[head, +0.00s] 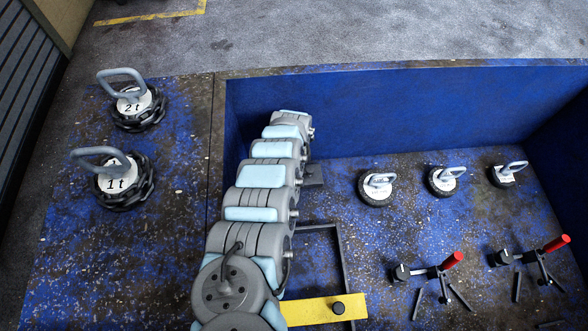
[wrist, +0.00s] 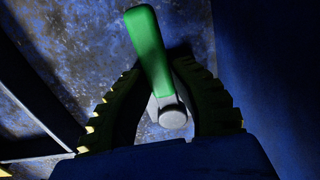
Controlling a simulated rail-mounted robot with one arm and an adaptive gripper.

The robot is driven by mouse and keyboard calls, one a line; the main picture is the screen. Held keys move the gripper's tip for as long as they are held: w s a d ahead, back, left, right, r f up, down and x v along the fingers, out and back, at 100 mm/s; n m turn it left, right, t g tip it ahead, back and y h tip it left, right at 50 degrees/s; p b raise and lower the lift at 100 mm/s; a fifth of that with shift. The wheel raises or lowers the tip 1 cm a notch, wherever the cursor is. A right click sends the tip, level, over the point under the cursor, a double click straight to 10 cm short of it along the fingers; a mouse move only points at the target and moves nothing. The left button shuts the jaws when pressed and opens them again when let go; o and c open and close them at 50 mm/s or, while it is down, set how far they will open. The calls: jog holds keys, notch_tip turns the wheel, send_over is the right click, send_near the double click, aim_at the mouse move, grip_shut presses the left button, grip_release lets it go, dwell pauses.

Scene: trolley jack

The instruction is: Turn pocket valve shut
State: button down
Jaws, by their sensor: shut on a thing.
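In the wrist view, the valve shows as a green lever handle (wrist: 150,45) with a rounded grey end (wrist: 172,117). The lever runs up and slightly left in the picture. My gripper (wrist: 163,75) has its two dark ribbed fingers on either side of the valve, shut on it where the green lever meets the grey part. The valve's body and mount are hidden behind the lever and fingers. In the head view my own arm reaches over the blue pit, and neither my gripper nor the valve can be made out.
The blue pit (head: 400,110) has walls close by. Inside stand round handled weights (head: 377,187), red-handled levers (head: 452,261) on stands and a yellow bar (head: 310,311). Chained weights marked 2 t (head: 137,104) and 1 t (head: 121,181) stand on the left ledge.

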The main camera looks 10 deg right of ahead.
jog(key=c, duration=0.9)
grip_release()
jog(key=shift+r, duration=0.15)
jog(key=shift+r, duration=5.85)
